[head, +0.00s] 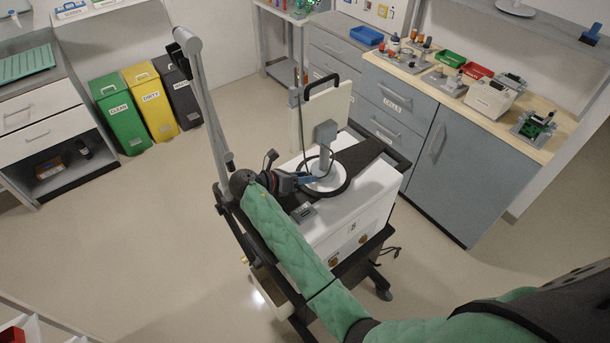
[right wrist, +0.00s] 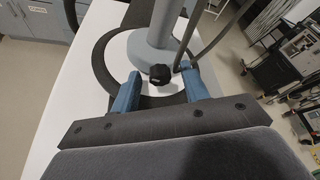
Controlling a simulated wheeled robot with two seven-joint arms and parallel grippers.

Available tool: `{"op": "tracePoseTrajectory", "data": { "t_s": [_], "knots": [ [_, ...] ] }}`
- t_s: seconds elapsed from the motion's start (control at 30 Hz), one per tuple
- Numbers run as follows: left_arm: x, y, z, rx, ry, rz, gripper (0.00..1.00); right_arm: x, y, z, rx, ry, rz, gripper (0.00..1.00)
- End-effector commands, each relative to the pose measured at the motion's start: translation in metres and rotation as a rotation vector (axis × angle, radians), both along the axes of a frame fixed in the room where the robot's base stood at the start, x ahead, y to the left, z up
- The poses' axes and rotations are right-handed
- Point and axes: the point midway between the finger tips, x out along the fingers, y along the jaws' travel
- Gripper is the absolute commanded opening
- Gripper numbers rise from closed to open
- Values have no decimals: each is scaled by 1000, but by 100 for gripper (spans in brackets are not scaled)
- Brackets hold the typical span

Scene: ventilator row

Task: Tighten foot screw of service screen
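The service screen (head: 326,114) stands upright on a grey column with a round light base (head: 327,178) on top of the white ventilator cart. My right gripper (head: 312,180) is at the front of this base. In the right wrist view, the foot screw (right wrist: 160,75) is a black knob at the foot of the grey column (right wrist: 156,35). The two blue fingertips of my right gripper (right wrist: 159,82) are apart, one on each side of the knob, with visible gaps. Whether the fingers are level with the knob is hard to tell. My left gripper is not in view.
The white cart (head: 352,212) has a dark ring around the screen base and a grey pole rising at its left. A worktop (head: 455,92) with parts and trays stands behind at right. Green, yellow and dark bins (head: 122,112) stand at the left. Open floor lies left of the cart.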

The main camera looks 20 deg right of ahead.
Motion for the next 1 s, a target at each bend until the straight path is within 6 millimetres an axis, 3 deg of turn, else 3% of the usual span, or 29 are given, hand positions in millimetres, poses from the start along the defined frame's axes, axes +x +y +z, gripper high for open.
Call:
{"op": "tracePoseTrajectory", "data": {
  "t_s": [0.03,0.23,0.63,1.0],
  "knots": [
    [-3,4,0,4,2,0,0,0,0,0,0,0,0,37],
    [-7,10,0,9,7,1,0,0,0,0,0,0,0,1],
    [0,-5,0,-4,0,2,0,-1,-1,0,23,-64,-1,1],
    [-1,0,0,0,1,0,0,-3,-2,1,126,-333,0,1]
  ]
}}
